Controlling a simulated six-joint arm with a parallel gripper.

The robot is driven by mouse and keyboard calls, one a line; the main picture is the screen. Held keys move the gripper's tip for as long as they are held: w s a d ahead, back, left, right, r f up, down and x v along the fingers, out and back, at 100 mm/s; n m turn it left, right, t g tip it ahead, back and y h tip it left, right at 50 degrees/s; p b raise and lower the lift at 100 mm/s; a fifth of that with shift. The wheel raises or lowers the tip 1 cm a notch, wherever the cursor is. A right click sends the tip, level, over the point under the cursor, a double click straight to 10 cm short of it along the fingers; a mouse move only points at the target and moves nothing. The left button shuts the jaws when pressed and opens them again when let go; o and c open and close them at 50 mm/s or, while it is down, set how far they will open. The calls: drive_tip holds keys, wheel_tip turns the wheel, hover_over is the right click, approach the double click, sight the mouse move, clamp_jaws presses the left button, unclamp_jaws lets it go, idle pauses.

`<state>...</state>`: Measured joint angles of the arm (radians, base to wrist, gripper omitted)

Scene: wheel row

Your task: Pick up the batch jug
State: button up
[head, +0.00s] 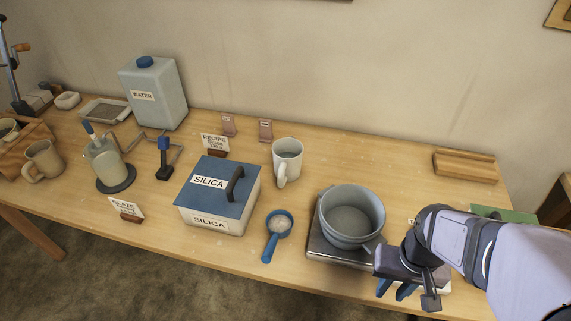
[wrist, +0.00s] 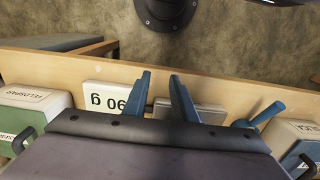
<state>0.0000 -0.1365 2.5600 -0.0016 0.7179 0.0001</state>
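A grey-blue round jug (head: 352,213) stands upright on the scale (head: 325,249) in the head view, with what looks like a handle at its front right. It looks empty. My gripper (head: 395,290) is at the right front of the jug, low near the table's front edge, apart from it. In the wrist view my gripper's two blue fingers (wrist: 162,85) are spread with nothing between them. The jug cannot be made out in the wrist view; my gripper's body blocks much of it.
A blue scoop (head: 278,225) with white powder and a blue-lidded silica box (head: 217,195) lie left of the scale. A mug (head: 288,160) stands behind. A display (wrist: 112,97) shows "90 g". A green box (head: 505,213) is partly behind my arm.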

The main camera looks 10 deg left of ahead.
drive_tip(key=o, duration=1.8)
